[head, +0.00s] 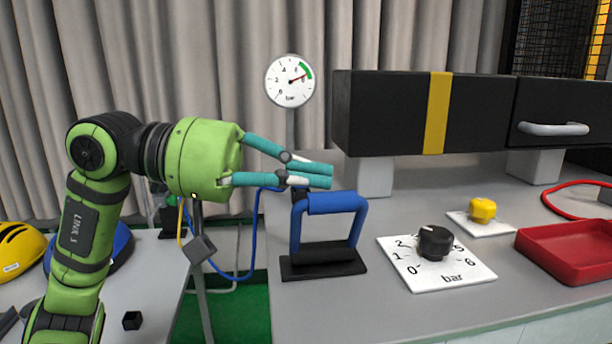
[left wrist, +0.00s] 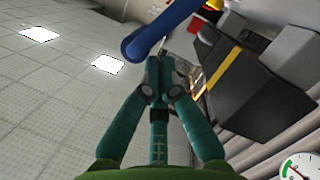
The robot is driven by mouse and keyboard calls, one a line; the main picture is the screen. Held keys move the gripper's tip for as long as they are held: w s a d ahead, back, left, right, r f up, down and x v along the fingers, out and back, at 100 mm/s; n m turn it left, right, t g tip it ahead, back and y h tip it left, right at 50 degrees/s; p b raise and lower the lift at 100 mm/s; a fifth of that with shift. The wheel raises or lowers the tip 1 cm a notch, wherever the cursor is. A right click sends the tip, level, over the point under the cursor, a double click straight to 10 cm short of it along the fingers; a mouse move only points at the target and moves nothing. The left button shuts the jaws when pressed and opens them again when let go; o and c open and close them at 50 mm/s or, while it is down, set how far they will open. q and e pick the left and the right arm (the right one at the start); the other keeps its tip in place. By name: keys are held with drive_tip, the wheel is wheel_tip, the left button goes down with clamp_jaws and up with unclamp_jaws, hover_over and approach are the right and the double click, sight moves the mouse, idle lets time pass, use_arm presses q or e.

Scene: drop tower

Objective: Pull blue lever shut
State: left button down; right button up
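The blue lever (head: 357,225) stands upright on a black base on the grey bench, a U-shaped frame with a thick blue grip across its top. My left gripper (head: 331,176) comes in from the left, just above the grip. Its teal fingers converge and their tips are close together, with nothing seen between them. In the left wrist view the blue grip (left wrist: 165,32) lies just beyond the fingertips (left wrist: 160,64). Whether they touch it I cannot tell. My right gripper is not in view.
A dial plate with a black knob (head: 434,243), a yellow button (head: 482,210) and a red tray (head: 570,250) are right of the lever. A long black box (head: 390,115) stands behind. A pressure gauge (head: 291,82) is above the gripper. A blue hose hangs below it.

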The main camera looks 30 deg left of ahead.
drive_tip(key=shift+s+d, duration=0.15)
use_arm(q)
drive_tip(key=v, duration=1.2)
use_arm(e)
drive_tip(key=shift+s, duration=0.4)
